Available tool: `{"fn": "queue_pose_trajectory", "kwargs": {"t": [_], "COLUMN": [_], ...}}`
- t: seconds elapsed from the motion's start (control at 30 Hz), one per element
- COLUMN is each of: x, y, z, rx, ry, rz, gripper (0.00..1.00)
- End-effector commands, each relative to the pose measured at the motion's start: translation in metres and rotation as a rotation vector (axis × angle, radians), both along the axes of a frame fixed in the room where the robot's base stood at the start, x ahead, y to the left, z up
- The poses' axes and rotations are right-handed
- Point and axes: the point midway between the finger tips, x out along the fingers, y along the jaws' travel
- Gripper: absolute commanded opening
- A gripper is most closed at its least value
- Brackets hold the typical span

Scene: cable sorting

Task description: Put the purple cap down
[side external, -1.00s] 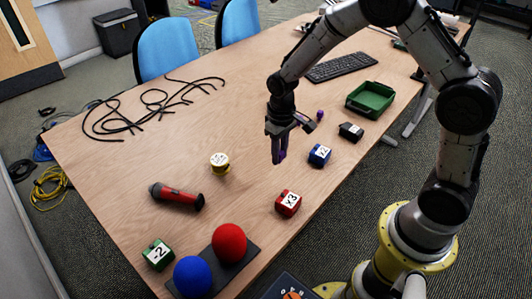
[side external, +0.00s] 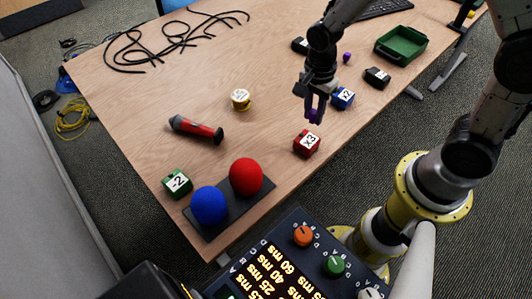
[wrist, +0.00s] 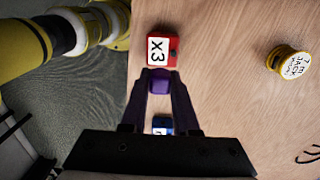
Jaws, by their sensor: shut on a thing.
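My gripper (side external: 314,117) has dark purple fingers and points down over the table, just behind the red x3 block in the side view. In the wrist view my gripper (wrist: 158,84) is shut on a small purple cap (wrist: 158,82), which sits between the fingertips. There the cap appears close to the red block's lower edge. I cannot tell whether the cap touches the table or the block. In the side view the fingers mostly hide it. Another small purple piece (side external: 347,57) lies on the table behind the gripper.
The red x3 block (side external: 306,143) and blue x2 block (side external: 343,98) are close to the gripper. A yellow spool (side external: 241,99), red-black cylinder (side external: 196,129), green -2 block (side external: 177,183), black block (side external: 377,78) and green tray (side external: 401,44) stand around. Open wood lies left of the gripper.

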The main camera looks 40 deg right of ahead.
Motion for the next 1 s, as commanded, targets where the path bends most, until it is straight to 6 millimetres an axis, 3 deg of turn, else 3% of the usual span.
{"fn": "queue_pose_trajectory", "kwargs": {"t": [0.23, 0.4, 0.57, 0.87, 1.0], "x": [-0.040, -0.069, -0.072, -0.072, -0.063], "y": [0.027, 0.047, 0.057, 0.058, 0.061], "z": [0.011, 0.021, 0.027, 0.026, 0.022], "rx": [-0.013, -0.010, 0.000, -0.001, -0.001], "ry": [-0.007, -0.019, -0.036, -0.036, -0.035], "rz": [-0.310, -0.320, -0.278, -0.273, -0.273], "gripper": [0.00, 0.00, 0.00, 0.00, 0.00]}}
